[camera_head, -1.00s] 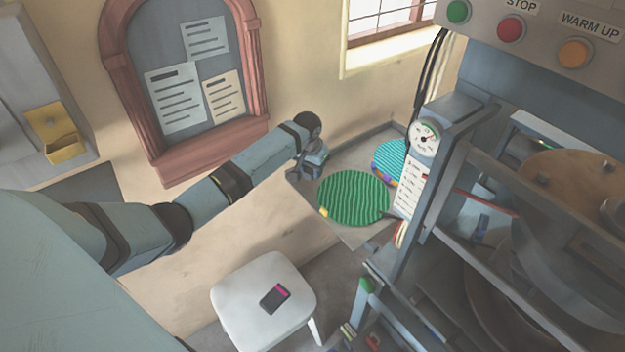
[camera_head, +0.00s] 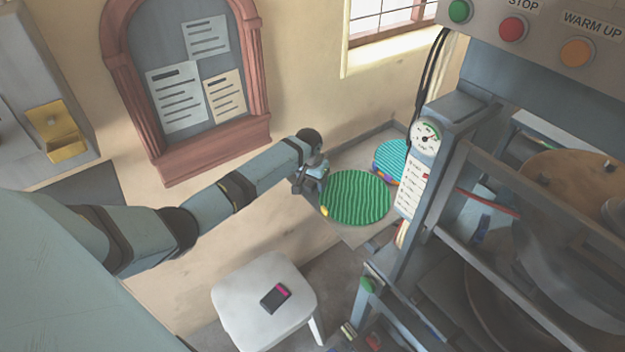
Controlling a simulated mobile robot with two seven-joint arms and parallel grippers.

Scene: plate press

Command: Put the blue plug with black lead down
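I cannot clearly make out a blue plug with a black lead. A small blue piece (camera_head: 481,230) shows between the press bars, too small to tell what it is. Black leads (camera_head: 431,75) hang beside the press's left column. My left gripper (camera_head: 309,188) is at the left edge of the green ribbed disc (camera_head: 357,198). Its fingers are small and dark, and whether they are open or hold something cannot be told. My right gripper is not in view.
A grey bench (camera_head: 352,158) carries the green disc and a blue ribbed disc (camera_head: 391,157). The press (camera_head: 450,130) with its gauge (camera_head: 425,137) fills the right side. A white stool (camera_head: 240,302) holds a dark device (camera_head: 275,297).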

